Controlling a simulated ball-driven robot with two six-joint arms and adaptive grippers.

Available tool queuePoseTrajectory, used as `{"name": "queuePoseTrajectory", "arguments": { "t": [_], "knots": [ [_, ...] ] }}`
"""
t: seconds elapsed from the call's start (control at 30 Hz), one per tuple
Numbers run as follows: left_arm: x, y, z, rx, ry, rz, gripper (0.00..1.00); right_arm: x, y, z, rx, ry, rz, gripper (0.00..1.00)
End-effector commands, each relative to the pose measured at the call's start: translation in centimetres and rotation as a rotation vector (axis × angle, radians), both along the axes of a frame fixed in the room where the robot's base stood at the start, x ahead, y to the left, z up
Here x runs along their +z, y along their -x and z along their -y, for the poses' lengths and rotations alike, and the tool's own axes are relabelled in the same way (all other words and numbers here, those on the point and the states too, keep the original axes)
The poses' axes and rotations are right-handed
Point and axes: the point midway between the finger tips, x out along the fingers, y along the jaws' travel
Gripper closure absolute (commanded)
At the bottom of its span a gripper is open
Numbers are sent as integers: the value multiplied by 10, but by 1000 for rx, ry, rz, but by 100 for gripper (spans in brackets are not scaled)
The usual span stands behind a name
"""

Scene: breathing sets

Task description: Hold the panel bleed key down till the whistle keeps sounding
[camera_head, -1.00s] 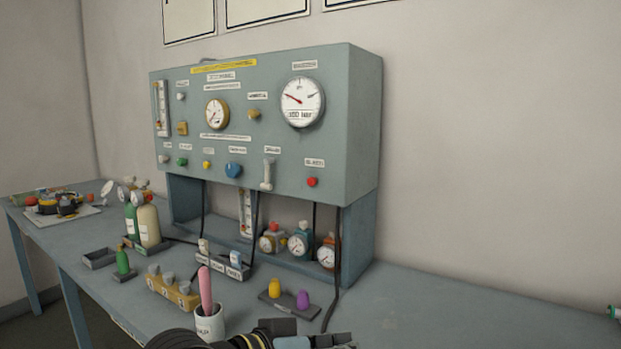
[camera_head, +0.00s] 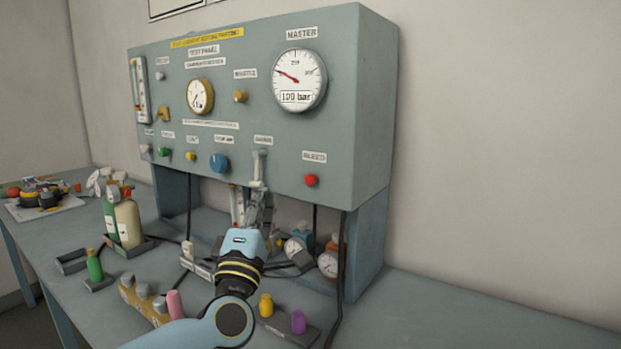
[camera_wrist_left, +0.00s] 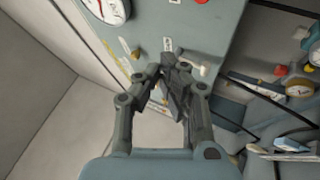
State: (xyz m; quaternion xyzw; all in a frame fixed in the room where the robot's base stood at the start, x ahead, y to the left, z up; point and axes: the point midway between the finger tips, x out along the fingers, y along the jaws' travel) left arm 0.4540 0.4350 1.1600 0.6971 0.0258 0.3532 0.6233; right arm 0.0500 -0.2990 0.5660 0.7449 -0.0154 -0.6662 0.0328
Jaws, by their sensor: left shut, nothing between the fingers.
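The red bleed key (camera_head: 312,180), a round button under a small label, sits at the lower right of the grey-blue panel (camera_head: 350,120). It also shows at the top edge of the left wrist view (camera_wrist_left: 201,2). The brass whistle (camera_head: 239,96) sits mid-panel, left of the large master gauge (camera_head: 299,80). My left gripper (camera_head: 262,193) is shut and empty, pointing up at the panel's lower edge beside the white lever (camera_head: 259,166). It is left of and below the red key, apart from it. Whether its tips touch the lever is unclear. My right gripper is not in view.
A blue knob (camera_head: 219,162) and smaller knobs line the panel left of the lever. Small gauges (camera_head: 328,263) and hoses stand beneath the panel. Yellow and purple pieces (camera_head: 298,322) stand in front. The table at right (camera_head: 450,310) is clear.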

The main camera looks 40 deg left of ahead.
Motion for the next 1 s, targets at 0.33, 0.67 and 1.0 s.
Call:
{"name": "queuePoseTrajectory", "arguments": {
  "t": [0.33, 0.67, 1.0],
  "knots": [
    [0, -1, 0, 2, 0, 1, 100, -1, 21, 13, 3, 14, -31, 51],
    [-1, -32, -4, 1, -1, 4, 100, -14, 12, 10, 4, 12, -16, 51],
    [-1, -75, -9, 1, -1, 1, 100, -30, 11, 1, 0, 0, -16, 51]
  ]
}}
